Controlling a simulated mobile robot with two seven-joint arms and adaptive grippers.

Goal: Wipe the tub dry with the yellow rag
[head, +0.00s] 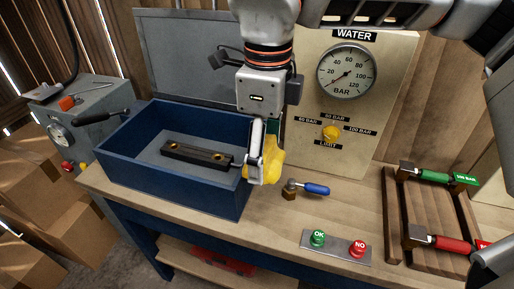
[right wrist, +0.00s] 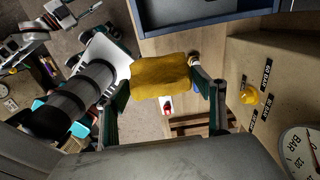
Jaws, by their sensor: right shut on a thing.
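The dark blue tub (head: 226,196) stands open on the workbench at the left of the head view; its front edge also shows at the top of the right wrist view (right wrist: 205,17). A black block with two brass-ringed holes (head: 197,156) lies inside it. My right gripper (head: 259,152) points down at the tub's right end and is shut on the yellow rag (head: 269,167). In the right wrist view the rag (right wrist: 160,76) is held between both fingers. Whether the rag touches the tub cannot be told. My left gripper is not seen.
A small valve with a blue handle (head: 316,189) lies just right of the rag. The OK/NO button plate (head: 337,247) is at the bench front. A gauge panel (head: 331,100) rises behind. A wooden rack (head: 430,215) with green and red handled tools stands right.

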